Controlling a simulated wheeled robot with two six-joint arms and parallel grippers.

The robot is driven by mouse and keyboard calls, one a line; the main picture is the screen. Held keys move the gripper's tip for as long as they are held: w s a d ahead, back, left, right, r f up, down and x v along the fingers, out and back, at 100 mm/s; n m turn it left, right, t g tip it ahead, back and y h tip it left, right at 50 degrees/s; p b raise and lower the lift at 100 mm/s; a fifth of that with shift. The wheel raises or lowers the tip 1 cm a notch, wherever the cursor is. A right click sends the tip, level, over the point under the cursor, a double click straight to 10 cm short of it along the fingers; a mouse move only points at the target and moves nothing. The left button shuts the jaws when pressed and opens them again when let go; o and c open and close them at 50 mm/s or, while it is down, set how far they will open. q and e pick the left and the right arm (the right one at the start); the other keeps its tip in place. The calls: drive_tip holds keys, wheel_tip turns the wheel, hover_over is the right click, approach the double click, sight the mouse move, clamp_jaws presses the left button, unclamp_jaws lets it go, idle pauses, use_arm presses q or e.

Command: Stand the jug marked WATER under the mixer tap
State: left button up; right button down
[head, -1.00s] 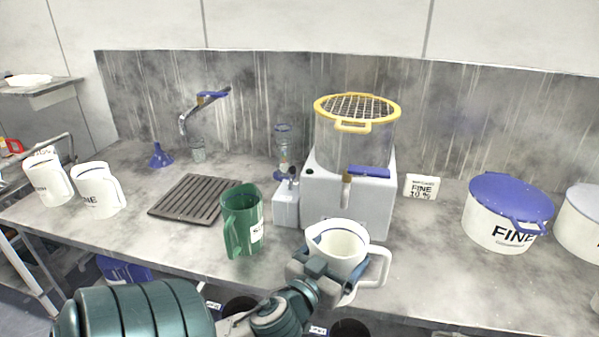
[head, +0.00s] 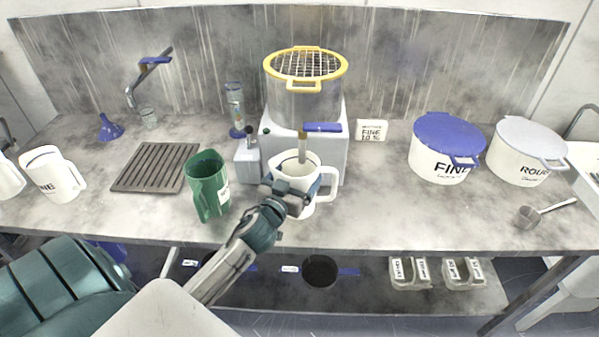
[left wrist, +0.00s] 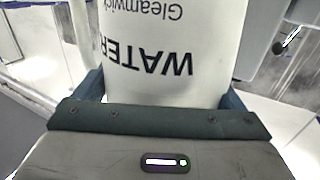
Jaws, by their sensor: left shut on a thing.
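The white WATER jug (head: 297,172) is at the front of the mixer (head: 342,150), with its handle to the right. My left gripper (head: 291,193) is shut around the jug's body. In the left wrist view the lettering WATER shows upside down on the jug (left wrist: 165,45), with a finger at each side. The mixer tap (head: 303,145), with a blue lever, shows just over the jug's open mouth, its lower end overlapping the mouth. I cannot tell whether the jug's base touches the counter. My right gripper is not in view.
A green jug (head: 207,187) stands left of the gripper, beside a slatted drain mat (head: 150,167). White jugs (head: 53,175) are at far left. Lidded tubs marked FINE (head: 440,160) and ROUGH (head: 522,155) stand right, with a metal scoop (head: 530,216). The counter (head: 385,205) right of the jug is clear.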

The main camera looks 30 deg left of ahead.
sight(305, 174)
use_arm(q)
drive_tip(key=shift+w+a, duration=0.1)
drive_tip(key=shift+w, duration=0.85)
drive_tip(key=shift+w+a+r+p, duration=0.1)
drive_tip(key=shift+w+r+p, duration=0.05)
drive_tip(key=shift+w+p, duration=0.3)
wheel_tip(305, 174, down, 3)
drive_tip(key=shift+s+r, duration=0.1)
drive_tip(key=shift+f, duration=0.5)
drive_tip(key=shift+f, duration=0.2)
drive_tip(key=o, duration=0.7)
drive_tip(key=shift+o, duration=0.3)
